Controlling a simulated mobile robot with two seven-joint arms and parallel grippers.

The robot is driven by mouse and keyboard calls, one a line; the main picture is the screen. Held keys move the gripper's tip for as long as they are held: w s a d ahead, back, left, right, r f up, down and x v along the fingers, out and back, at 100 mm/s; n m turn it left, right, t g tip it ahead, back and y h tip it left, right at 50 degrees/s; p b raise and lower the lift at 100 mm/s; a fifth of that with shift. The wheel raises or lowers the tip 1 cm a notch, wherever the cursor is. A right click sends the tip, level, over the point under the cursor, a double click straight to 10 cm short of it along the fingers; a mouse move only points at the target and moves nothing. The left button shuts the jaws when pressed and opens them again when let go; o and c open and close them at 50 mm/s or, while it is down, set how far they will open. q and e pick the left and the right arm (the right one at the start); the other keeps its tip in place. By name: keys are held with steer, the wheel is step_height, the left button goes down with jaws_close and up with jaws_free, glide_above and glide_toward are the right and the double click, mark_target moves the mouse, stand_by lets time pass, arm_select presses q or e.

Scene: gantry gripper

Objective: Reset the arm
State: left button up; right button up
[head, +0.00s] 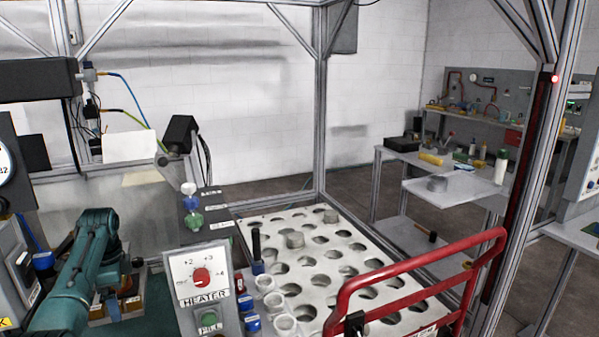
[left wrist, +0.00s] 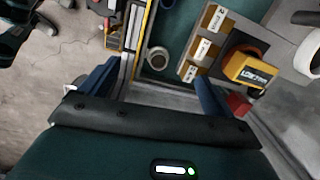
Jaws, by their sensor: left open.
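My left arm, dark teal, rises at the lower left of the head view and bends near a dark joint. My left gripper shows clearly in the left wrist view (left wrist: 156,72). Its two blue fingers are spread wide, with nothing held between them. Beyond the fingers are a green surface (left wrist: 178,32) and a small round cup (left wrist: 158,58). Labelled wooden blocks (left wrist: 203,46) and a yellow box (left wrist: 250,68) lie to the right of the cup. The gripper's fingertips are hard to make out in the head view. My right gripper is in neither view.
A heater control box (head: 200,285) with a red knob stands in front. Beside it is a white plate with many holes (head: 335,235). A red tubular handle (head: 425,262) crosses the lower right. Metal frame posts (head: 320,110) stand around. Workbenches (head: 450,185) are at the back right.

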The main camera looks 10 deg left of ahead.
arm_select(q)
steer(key=s+d+f+n+t+y, duration=0.2)
steer(key=s+d+f+n, duration=0.2)
steer(key=s+d+f, duration=1)
steer(key=s+d+r+n+t+h, duration=0.1)
steer(key=s+d+r+n+h, duration=0.15)
steer(key=s+d, duration=0.5)
steer(key=s+d+r+n+t+h, duration=0.1)
steer(key=s+d+r+n, duration=0.3)
steer(key=s, duration=0.7)
steer(key=w+d+f+m+t+h, duration=0.2)
steer(key=w+d+f+t, duration=0.3)
steer(key=d, duration=0.3)
steer(key=shift+w+f+t+h+p, duration=0.35)
steer(key=shift+w+f+t+h, duration=0.1)
steer(key=shift+f+t, duration=0.4)
